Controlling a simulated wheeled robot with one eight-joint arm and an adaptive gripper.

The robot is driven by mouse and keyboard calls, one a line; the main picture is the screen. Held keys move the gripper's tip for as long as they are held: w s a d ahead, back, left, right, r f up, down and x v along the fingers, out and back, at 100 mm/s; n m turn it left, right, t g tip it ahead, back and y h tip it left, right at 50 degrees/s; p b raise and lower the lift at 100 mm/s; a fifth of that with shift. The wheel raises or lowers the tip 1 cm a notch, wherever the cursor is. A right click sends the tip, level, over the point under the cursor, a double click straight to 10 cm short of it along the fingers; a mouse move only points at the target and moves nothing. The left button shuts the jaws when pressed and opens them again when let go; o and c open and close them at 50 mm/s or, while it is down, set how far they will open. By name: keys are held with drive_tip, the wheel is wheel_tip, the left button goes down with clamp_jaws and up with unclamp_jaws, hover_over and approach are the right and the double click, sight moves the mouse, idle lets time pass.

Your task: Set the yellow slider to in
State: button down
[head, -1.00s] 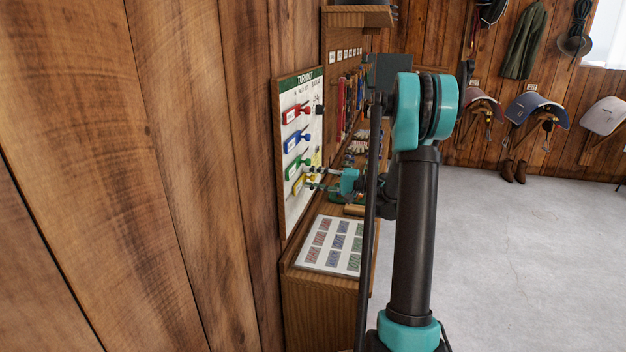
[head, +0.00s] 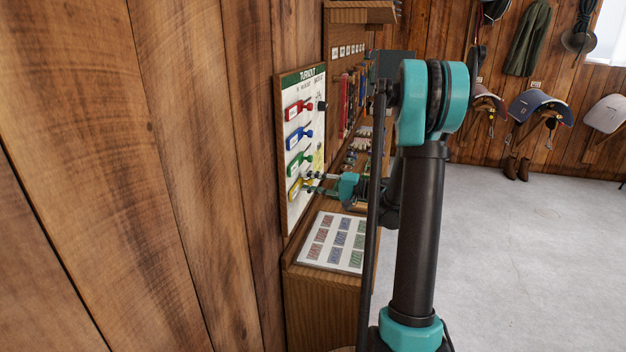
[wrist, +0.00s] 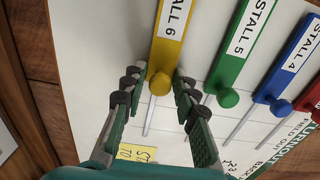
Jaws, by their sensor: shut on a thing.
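The yellow slider (head: 294,190), labelled STALL 6, is the lowest of the coloured sliders on the turnout board (head: 318,118). It also shows in the wrist view (wrist: 161,62), with its round knob at the lower end and a bare slot running on below it. My gripper (head: 307,183) is at that knob, one finger on each side, and is shut on it; the wrist view shows the fingertips (wrist: 156,86) around the knob. The green slider (wrist: 229,75) is beside it. The board's column headings are too small or cut off to read fully.
Blue (head: 293,139) and red (head: 292,110) sliders sit above the green one. A yellow note (wrist: 137,153) is on the board near my fingers. A ledge with a card sheet (head: 334,241) lies below. The plank wall is close on the left; the floor on the right is open.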

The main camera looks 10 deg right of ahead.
drive_tip(key=shift+s, duration=0.2)
drive_tip(key=c, duration=1.4)
unclamp_jaws()
drive_tip(key=shift+a, duration=0.1)
drive_tip(key=shift+d, duration=0.3)
drive_tip(key=v, duration=1.1)
drive_tip(key=shift+s+d, duration=0.15)
drive_tip(key=shift+d, duration=0.1)
